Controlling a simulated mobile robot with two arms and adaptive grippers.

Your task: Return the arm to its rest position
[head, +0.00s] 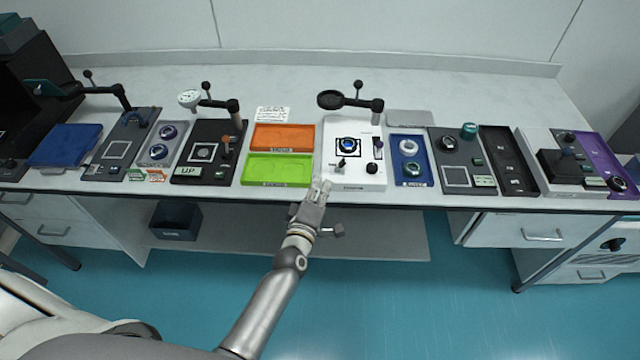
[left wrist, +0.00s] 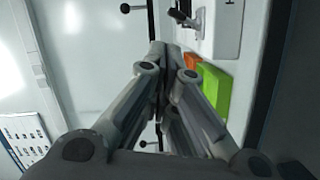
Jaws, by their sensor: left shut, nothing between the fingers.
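My left gripper (head: 321,187) is at the front edge of the long white table (head: 290,98), between the green tray and the white device in the head view. Its arm reaches up from the bottom of the picture. In the left wrist view the left gripper (left wrist: 166,52) has its fingers together with nothing between them. My right gripper is in neither view.
An orange tray (head: 283,137) and a green tray (head: 278,170) lie left of the gripper. A white device (head: 353,172) with a round black-and-blue part stands just right. A blue tray (head: 408,172) and several dark stations line the table. Open floor (head: 400,310) lies in front.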

